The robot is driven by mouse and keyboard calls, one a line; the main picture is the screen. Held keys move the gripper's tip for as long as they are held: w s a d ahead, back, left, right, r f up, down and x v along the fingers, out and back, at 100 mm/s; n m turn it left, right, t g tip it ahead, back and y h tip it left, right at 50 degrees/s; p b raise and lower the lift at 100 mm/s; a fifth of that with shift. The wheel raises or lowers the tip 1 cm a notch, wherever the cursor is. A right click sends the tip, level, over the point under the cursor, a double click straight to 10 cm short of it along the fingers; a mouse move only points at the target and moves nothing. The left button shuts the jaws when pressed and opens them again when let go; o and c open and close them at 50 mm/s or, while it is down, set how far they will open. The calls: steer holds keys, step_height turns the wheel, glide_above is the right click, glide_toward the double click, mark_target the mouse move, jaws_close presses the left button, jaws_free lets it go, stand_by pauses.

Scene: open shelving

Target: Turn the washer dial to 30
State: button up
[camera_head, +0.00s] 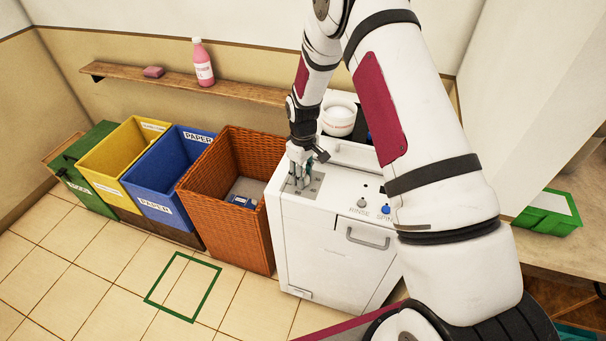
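The white washer (317,240) stands in the middle of the view, with a handle on its front. My gripper (298,182) points down over a grey panel (314,190) on the left part of the washer's top. The gripper's fingers hide most of this panel. I cannot make out the dial, its numbers or its setting. I cannot tell whether the fingers touch anything or how far apart they are. A grey knob (362,203) marked RINSE and a blue knob (386,209) marked SPIN are to the right of the panel.
An orange wicker basket (222,217) stands close left of the washer. Blue, yellow and green bins stand farther left. A white container (338,118) is behind the washer's top. A wall shelf (130,73) holds a pink bottle (203,65). The tiled floor in front is clear.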

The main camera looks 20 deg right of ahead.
steer(key=shift+c, duration=1.1)
steer(key=shift+m, duration=0.3)
steer(key=m+b, duration=0.1)
steer(key=m, duration=0.4)
steer(key=shift+b, duration=0.4)
steer(key=m+b, duration=0.1)
steer(key=m, duration=0.5)
steer(key=shift+m, duration=0.3)
steer(key=shift+a, duration=0.1)
steer(key=o, duration=1.2)
